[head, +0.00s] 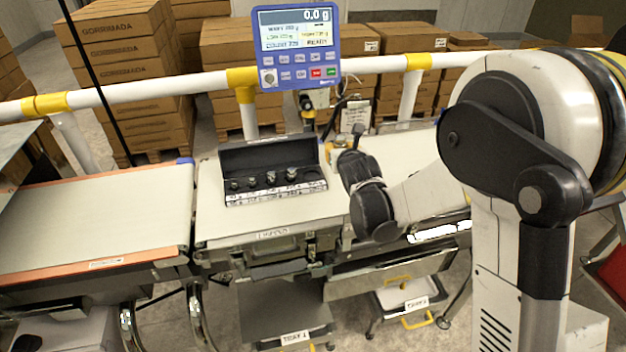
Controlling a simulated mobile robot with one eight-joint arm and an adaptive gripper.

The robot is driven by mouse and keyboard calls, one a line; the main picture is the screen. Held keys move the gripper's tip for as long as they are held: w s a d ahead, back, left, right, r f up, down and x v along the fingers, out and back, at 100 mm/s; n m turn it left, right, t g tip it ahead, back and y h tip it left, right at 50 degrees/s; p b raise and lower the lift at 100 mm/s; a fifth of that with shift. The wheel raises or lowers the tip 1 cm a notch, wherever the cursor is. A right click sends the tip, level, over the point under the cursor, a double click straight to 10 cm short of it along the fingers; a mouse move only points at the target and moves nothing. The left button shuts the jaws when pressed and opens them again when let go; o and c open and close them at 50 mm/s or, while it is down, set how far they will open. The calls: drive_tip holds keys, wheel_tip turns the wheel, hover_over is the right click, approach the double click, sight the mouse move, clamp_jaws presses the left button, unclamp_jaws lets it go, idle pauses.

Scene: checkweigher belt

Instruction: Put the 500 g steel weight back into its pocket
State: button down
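An open black weight case (262,160) lies on the pale middle belt, its lid raised at the back. Several small steel weights (271,178) stand in a row in its pockets, growing larger to the right. The pocket at the right end (314,185) looks empty. My gripper (342,145) is just right of the case, low over the belt and mostly hidden behind my black wrist. I cannot see whether its fingers are open or shut, or whether they hold anything. I cannot make out the 500 g weight anywhere.
A blue scale display (297,45) reading 0.0 g stands behind the belt, near a white and yellow rail (180,88). The left belt (100,215) is bare. Stacked cartons (125,70) fill the back. Trays (285,310) sit below the front edge.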

drive_tip(key=a+f, duration=0.1)
drive_tip(key=a, duration=0.1)
drive_tip(key=a+f+b, duration=0.1)
drive_tip(key=a+f, duration=0.1)
drive_tip(key=a, duration=0.1)
drive_tip(key=a+f+b, duration=0.1)
drive_tip(key=a, duration=0.1)
drive_tip(key=shift+w+a+f, duration=0.25)
drive_tip(key=shift+w+a, duration=0.05)
drive_tip(key=shift+a, duration=0.05)
wheel_tip(320, 180, down, 4)
drive_tip(key=b, duration=0.3)
drive_tip(key=shift+a+f, duration=0.1)
drive_tip(key=c, duration=1.5)
unclamp_jaws()
drive_tip(key=shift+o, duration=0.6)
